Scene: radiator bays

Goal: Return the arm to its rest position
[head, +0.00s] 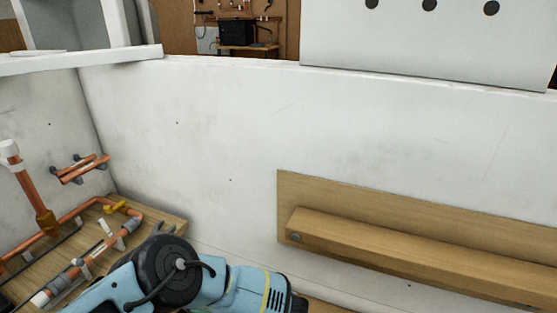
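One of my arms, light blue with a round black joint (172,268), crosses the bottom of the head view, left of the middle. It is bent at this joint. One blue link runs down to the left and another (245,292) runs right to a dark end with a yellow band. I cannot tell from this view which arm it is. No gripper fingers can be made out clearly, and the rest of the arm is outside the picture. The other arm is not seen.
A short copper pipe piece (84,169) is on the left wall. A wooden ledge (400,245) stands out at the right. The white wall (230,130) between is bare.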

